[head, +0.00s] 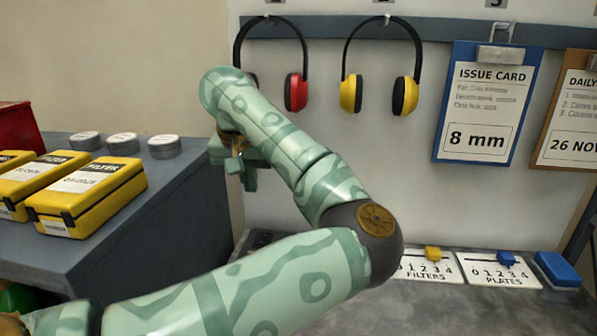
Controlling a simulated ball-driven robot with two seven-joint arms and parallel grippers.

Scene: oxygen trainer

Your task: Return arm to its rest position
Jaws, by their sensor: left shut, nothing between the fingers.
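My left arm, green with darker patterned bands, comes in from the lower left, bends at a dark elbow joint in the middle and reaches back up to the left. My left gripper (249,175) hangs below the wrist, partly hidden by it, over the gap between the side counter (195,190) and the back wall. It is shut with nothing visible in it, apart from the yellow cases. My right gripper is not in view.
Red (296,92) and yellow (406,95) ear defenders hang behind the arm. An issue card (483,125) hangs to their right. Yellow cases (90,195) and round tins (123,144) stand on the counter. Filter (428,272) and plate (500,274) slider boards lie on the grey bench (460,310).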

